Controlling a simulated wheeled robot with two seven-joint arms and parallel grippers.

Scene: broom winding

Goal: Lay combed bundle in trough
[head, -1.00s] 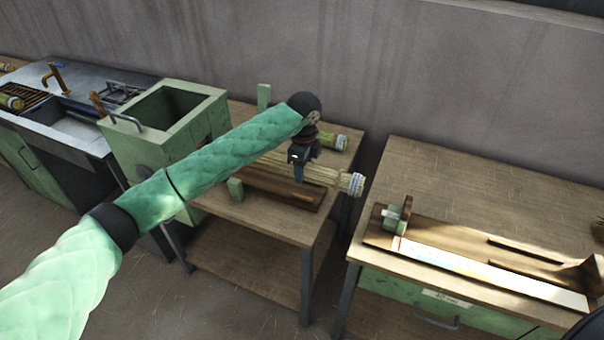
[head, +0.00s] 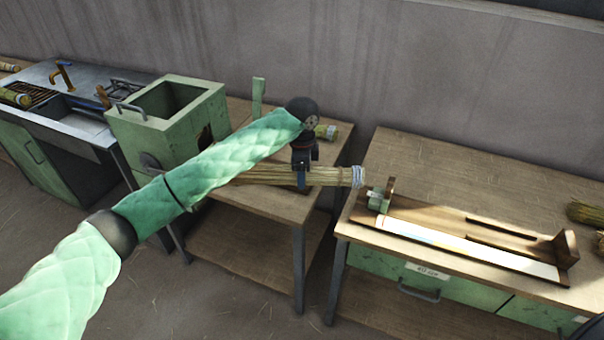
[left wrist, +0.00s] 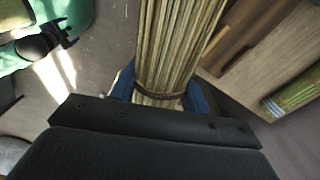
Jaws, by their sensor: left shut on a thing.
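My left gripper (head: 302,180) is shut on a straw-coloured bundle (head: 335,177) and holds it above the middle table, roughly level. Its right end is wrapped with pale cord. In the left wrist view the bundle (left wrist: 178,45) runs up from between the blue fingers, with a dark tie near them. A long wooden trough (head: 510,242) with a pale strip along its front and upright end pieces lies on the right bench. The bundle's wrapped end is just left of it. In the left wrist view, a dark pronged part (left wrist: 48,42) beside teal sleeve may be my right gripper; its state is unclear.
A green open-topped box (head: 165,105) stands on the left of the middle table (head: 250,222). A gap separates that table from the right bench (head: 440,170). Straw bundles (head: 585,214) lie at its right edge.

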